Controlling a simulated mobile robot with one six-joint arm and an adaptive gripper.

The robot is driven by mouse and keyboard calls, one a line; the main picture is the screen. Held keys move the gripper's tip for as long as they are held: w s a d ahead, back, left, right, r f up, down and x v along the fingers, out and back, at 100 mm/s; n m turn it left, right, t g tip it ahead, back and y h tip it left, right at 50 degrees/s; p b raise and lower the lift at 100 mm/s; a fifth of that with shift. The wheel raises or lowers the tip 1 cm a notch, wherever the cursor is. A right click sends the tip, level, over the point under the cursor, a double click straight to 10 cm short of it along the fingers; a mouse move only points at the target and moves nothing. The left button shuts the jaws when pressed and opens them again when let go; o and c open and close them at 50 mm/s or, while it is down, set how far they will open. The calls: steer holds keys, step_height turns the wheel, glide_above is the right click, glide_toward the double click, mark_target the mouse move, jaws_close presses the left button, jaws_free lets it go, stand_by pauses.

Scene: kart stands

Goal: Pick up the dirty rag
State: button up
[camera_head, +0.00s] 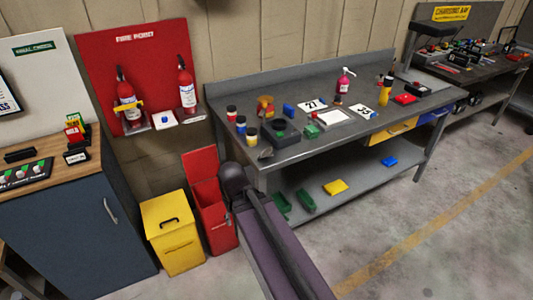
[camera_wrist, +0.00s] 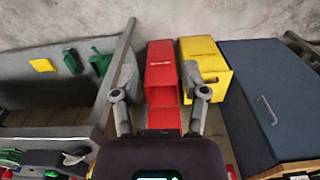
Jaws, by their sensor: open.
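A small crumpled grey-brown thing (camera_head: 265,153), which looks like the dirty rag, lies on the workbench (camera_head: 300,152) near its front left corner. In the wrist view a small greyish lump (camera_wrist: 72,158) at the lower left, on the bench top, seems to be the same thing. My gripper (camera_wrist: 160,95) is open and empty, its two fingers wide apart over the red bin, to the side of the bench corner. In the head view my arm hides the fingers.
A red open-lidded bin (camera_head: 215,215) and a yellow bin (camera_head: 174,232) stand between the bench and a blue cabinet (camera_head: 75,225). Paint pots (camera_head: 252,136) and a brown item (camera_head: 265,105) stand close by the grey-brown thing. A bench leg (camera_wrist: 118,65) rises beside my fingers.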

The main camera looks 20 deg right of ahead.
steer(key=shift+a, duration=0.35)
steer(key=o, duration=0.6)
steer(key=shift+w, duration=0.1)
steer(key=m+h+b, duration=0.3)
steer(key=m+h, duration=0.9)
steer(key=m, duration=0.5)
glide_toward(264, 150)
steer(key=v, duration=0.3)
steer(key=shift+s+a+t, duration=0.1)
steer(key=shift+s+t, duration=0.2)
steer(key=shift+s, duration=0.1)
steer(key=shift+f, duration=0.15)
steer(key=shift+b+x, duration=1.85)
steer(key=shift+x, duration=2.45)
